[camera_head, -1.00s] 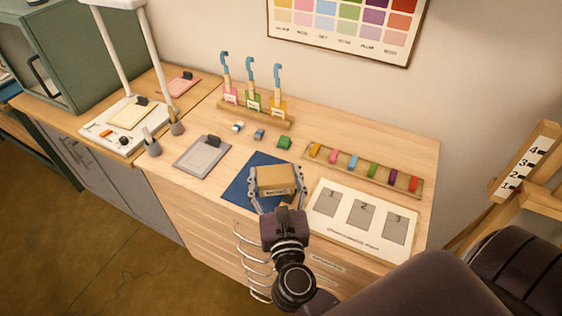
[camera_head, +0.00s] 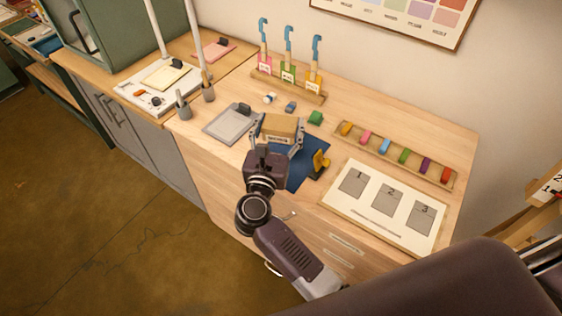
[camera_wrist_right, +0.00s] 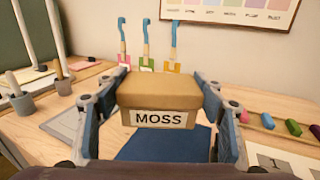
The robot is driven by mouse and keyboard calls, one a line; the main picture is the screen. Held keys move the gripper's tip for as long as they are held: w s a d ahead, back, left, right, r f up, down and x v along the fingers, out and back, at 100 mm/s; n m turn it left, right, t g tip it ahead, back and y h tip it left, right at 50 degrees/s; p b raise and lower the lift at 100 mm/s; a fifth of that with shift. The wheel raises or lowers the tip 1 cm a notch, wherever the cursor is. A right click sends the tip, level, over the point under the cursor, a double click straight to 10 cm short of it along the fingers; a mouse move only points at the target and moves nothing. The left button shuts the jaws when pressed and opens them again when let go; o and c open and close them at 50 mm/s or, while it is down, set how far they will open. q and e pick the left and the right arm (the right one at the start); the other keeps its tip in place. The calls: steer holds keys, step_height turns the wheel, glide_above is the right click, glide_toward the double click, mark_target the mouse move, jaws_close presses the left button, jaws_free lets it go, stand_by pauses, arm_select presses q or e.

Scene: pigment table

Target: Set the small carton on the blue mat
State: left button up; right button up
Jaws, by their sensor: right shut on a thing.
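The small carton (camera_head: 278,128) is a tan box. Its label reads "MOSS" in the right wrist view (camera_wrist_right: 160,104). My right gripper (camera_head: 276,134) is shut on it, with one finger on each side. The carton is upright and appears raised above the blue mat (camera_head: 303,170), towards its back left in the head view. The mat also shows below the carton in the right wrist view (camera_wrist_right: 165,145). The carton and my gripper hide part of the mat. My left gripper is not in view.
A grey clipboard (camera_head: 228,123) lies left of the carton. A numbered card (camera_head: 385,207) and a rack of coloured pieces (camera_head: 397,155) are to the right. A brush rack (camera_head: 288,85) stands behind.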

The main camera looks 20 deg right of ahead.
step_height(320, 180, down, 8)
steer(key=b, duration=0.4)
step_height(320, 180, down, 4)
steer(key=b, duration=0.3)
steer(key=shift+f, duration=0.1)
steer(key=shift+s+f+b, duration=0.1)
steer(key=shift+b, duration=0.3)
steer(key=o, duration=1.2)
steer(key=shift+o, duration=0.2)
